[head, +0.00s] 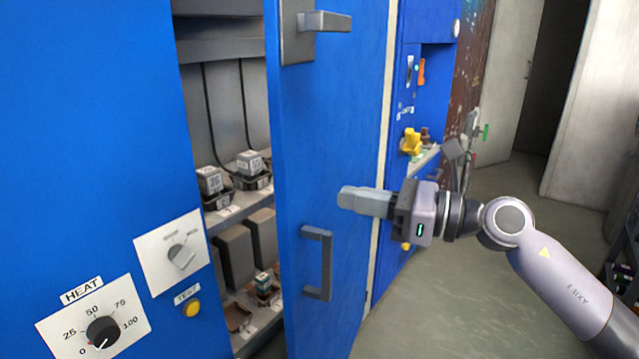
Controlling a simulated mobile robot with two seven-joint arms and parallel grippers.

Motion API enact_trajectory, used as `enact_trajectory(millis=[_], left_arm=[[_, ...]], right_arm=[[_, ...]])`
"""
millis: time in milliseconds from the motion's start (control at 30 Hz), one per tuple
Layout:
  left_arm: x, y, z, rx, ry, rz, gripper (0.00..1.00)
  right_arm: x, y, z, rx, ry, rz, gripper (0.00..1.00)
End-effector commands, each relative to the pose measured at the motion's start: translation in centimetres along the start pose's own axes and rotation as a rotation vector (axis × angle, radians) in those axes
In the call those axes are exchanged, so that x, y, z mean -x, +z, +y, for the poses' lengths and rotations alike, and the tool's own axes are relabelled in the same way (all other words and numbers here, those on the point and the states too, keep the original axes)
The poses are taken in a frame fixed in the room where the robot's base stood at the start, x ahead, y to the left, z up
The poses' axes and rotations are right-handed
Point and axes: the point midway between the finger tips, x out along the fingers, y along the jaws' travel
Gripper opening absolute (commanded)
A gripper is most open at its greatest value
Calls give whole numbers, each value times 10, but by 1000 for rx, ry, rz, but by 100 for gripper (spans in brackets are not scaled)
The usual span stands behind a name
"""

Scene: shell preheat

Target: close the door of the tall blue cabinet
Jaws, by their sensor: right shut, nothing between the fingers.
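The tall blue cabinet (95,130) fills the left of the head view. Its blue door (335,120) stands open, hinge side unclear, with the shelves showing to its left. The door has a grey lever handle (325,21) at the top and a grey pull handle (327,265) lower down. My right gripper (345,198) is shut and empty. Its fingertips are in front of the door's outer face, above and right of the pull handle; I cannot tell whether they touch it. My left gripper is not in view.
Inside, shelves (240,208) hold small grey blocks and cables. A HEAT dial (103,331), a switch plate (176,252) and a yellow button (191,308) are on the cabinet front. Yellow fittings (411,141) stand beyond the door. Open floor (480,270) lies to the right.

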Motion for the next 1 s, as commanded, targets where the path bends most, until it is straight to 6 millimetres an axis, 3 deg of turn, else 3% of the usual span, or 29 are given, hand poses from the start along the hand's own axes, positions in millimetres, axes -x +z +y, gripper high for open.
enact_trajectory(millis=[100,300,867,1000], left_arm=[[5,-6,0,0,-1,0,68],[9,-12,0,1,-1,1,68],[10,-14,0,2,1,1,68],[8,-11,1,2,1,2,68]], right_arm=[[-24,3,1,-1,3,-1,0],[-49,2,0,-2,0,0,0],[-60,0,0,-1,0,0,0],[-75,-1,-1,-2,1,-3,0]])
